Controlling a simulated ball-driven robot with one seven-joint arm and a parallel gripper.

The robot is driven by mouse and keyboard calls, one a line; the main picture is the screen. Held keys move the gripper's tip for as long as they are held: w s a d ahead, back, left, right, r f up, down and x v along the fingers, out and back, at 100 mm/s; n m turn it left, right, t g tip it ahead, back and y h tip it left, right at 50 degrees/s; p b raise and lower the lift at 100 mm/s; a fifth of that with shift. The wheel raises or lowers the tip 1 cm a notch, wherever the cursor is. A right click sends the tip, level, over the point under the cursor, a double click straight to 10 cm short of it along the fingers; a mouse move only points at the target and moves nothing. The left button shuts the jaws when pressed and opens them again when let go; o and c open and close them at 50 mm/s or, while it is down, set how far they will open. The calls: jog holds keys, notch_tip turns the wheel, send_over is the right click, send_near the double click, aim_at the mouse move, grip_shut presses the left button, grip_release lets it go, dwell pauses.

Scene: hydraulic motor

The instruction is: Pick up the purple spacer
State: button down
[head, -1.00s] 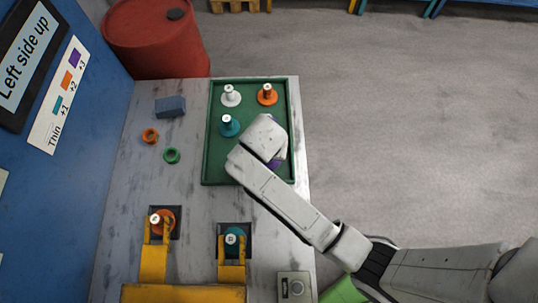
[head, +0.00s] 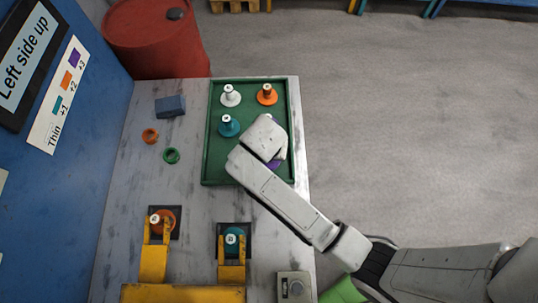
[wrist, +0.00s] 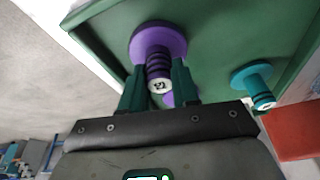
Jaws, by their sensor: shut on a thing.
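The purple spacer (wrist: 158,42) shows in the wrist view as a round purple flange with a dark ribbed stem and a white numbered end. My gripper (wrist: 160,78) is shut on its stem, one green finger on each side. A smaller purple patch (wrist: 168,100) shows just below the white end, and I cannot tell what it belongs to. In the head view, only a purple edge of the spacer (head: 274,164) shows at the right of the green tray (head: 224,176). My wrist hides the rest and the fingers. I cannot tell whether the spacer touches the tray.
White (head: 230,97), orange (head: 267,96) and teal (head: 229,127) flanged pieces stand in the tray. Loose orange (head: 150,135) and green (head: 171,155) rings and a blue block (head: 170,106) lie left of it. Yellow fixtures (head: 153,264) stand at the front.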

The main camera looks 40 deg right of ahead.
jog(key=shift+r, duration=0.15)
jog(key=shift+r, duration=0.25)
notch_tip(320, 180, up, 2)
jog(key=shift+w+r, duration=0.1)
jog(key=shift+r, duration=0.1)
jog(key=s+a+r, duration=0.3)
jog(key=s+r, duration=0.7)
jog(key=s, duration=0.3)
jog(key=shift+s+a, duration=0.2)
jog(key=shift+s, duration=0.15)
